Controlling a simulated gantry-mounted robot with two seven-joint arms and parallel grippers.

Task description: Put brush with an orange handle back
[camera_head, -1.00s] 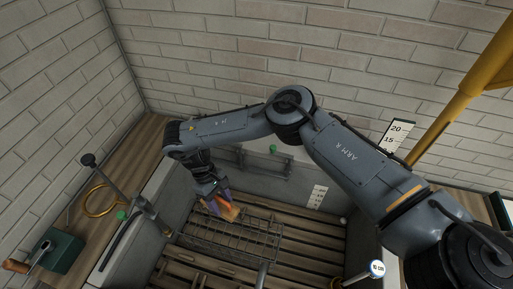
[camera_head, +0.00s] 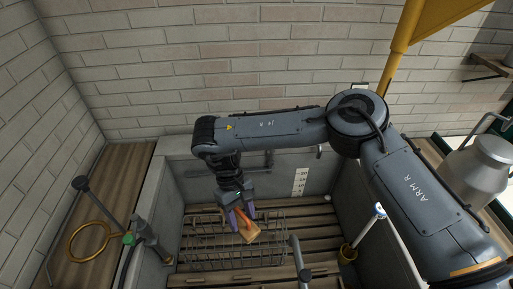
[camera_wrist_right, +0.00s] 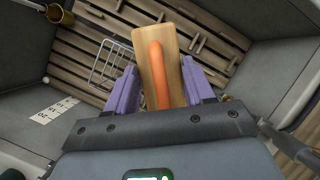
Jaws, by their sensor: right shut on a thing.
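The brush with an orange handle (camera_head: 248,230) has a wooden block body and hangs tilted in my right gripper (camera_head: 240,217). In the right wrist view the brush (camera_wrist_right: 159,75) sits between the purple fingers of the right gripper (camera_wrist_right: 160,92), its orange handle facing the camera. The right gripper is shut on it, above a wire rack (camera_head: 205,250) in a sunken grey basin. I cannot tell whether the brush touches the rack. The wire rack also shows in the right wrist view (camera_wrist_right: 108,62). My left gripper is not in view.
The basin has a slatted wooden floor (camera_head: 315,222) and grey walls. A tap-like fitting with a green knob (camera_head: 129,239) and a brass ring (camera_head: 88,241) are at the left. A metal churn (camera_head: 478,168) stands at the right. A white-topped rod (camera_head: 380,210) rises near the right wall.

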